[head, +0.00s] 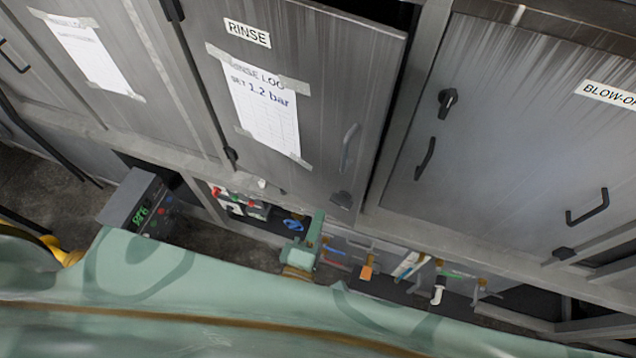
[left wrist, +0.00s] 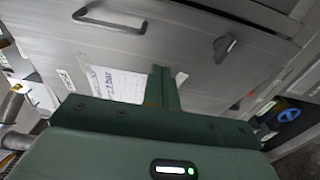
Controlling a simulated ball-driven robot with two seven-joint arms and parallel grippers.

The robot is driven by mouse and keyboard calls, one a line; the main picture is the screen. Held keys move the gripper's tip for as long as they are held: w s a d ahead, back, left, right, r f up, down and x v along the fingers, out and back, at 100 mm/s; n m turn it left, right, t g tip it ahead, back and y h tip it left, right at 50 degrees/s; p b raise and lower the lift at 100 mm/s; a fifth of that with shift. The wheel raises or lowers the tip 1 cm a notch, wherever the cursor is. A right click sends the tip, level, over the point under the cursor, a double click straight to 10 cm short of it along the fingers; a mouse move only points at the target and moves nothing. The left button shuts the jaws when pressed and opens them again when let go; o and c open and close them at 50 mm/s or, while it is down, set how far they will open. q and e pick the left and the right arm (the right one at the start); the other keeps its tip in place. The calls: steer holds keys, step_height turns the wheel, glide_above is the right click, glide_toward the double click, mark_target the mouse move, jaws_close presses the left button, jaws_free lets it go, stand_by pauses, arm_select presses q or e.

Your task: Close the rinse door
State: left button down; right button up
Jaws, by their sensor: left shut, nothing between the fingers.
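The rinse door (head: 320,60) is a grey metal panel with a RINSE label and a taped log sheet. Hinges show on its left side; its right edge stands off the frame with a dark gap, so it is ajar. Its handle (head: 348,147) is near the lower right. My left gripper (head: 318,217) is below the door's lower edge, shut and empty. In the left wrist view its shut fingers (left wrist: 164,84) appear in front of a panel with a paper sheet (left wrist: 118,84); contact cannot be told. My right gripper is not in view.
The blow-off door (head: 510,130) is to the right, with a dark knob and handles. A grey box with a green display (head: 138,205) stands lower left. A blue handwheel (left wrist: 289,115) shows in the wrist view.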

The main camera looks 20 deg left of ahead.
arm_select(q)
steer(key=a+f+m+t+h+b, duration=0.2)
steer(key=a+f+m+b, duration=0.15)
steer(key=a+b, duration=0.2)
steer(key=n+g+h+b, duration=0.6)
steer(key=n+g+h, duration=0.6)
steer(key=n, duration=1.6)
glide_toward(366, 179)
steer(key=s+d, duration=0.1)
steer(key=d, duration=0.3)
steer(key=shift+w+d+f+t+h, duration=0.1)
steer(key=shift+w+d+t+h, duration=0.1)
steer(key=shift+w, duration=0.4)
steer(key=shift+w+d+f+t+h, duration=0.1)
steer(key=shift+w+d, duration=0.1)
steer(key=shift+w, duration=0.45)
steer(key=shift+w+d+f+t+h, duration=0.1)
steer(key=shift+w+d+f, duration=0.1)
steer(key=shift+w, duration=0.4)
